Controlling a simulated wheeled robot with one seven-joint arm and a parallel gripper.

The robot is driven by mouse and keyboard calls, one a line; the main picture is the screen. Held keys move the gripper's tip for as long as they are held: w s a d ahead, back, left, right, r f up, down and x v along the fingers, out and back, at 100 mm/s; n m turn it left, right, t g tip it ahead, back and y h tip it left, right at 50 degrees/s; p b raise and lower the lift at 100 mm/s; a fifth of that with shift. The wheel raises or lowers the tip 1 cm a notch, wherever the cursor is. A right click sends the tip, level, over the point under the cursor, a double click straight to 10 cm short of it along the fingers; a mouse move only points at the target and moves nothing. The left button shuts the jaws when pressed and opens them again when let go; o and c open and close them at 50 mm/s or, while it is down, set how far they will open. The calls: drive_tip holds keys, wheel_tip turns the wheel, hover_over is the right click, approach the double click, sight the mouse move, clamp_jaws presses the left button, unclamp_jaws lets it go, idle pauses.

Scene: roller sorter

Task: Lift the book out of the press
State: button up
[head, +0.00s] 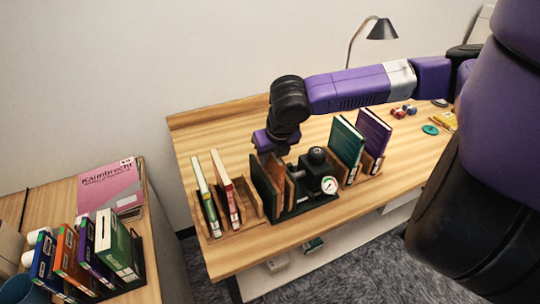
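The press (318,172) stands on the wooden desk (225,125), near its front edge. It has a black body, a round black knob on top and a dial gauge (328,185) at the front. On its left are upright dark and reddish-brown slabs (266,186). I cannot tell which of these is the book and which are press boards. My gripper (264,146) is at the back upper left of the press, close to the tops of the slabs. Its fingers are too small and hidden to show whether they are open or grip anything.
A wooden rack holds thin books (206,198) left of the press. Green (346,142) and purple (374,132) books stand to its right. A lamp (382,30) and small coloured objects are farther back. A left side table holds a pink book (110,187) and several upright books.

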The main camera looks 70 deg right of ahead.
clamp_jaws()
drive_tip(key=shift+s+d+r, duration=0.15)
drive_tip(key=shift+s+r, duration=0.05)
idle(1.5)
drive_tip(key=shift+p, duration=0.3)
wheel_tip(320, 180, up, 6)
drive_tip(key=p, duration=0.5)
wheel_tip(320, 180, up, 8)
drive_tip(key=shift+f, duration=0.15)
idle(0.5)
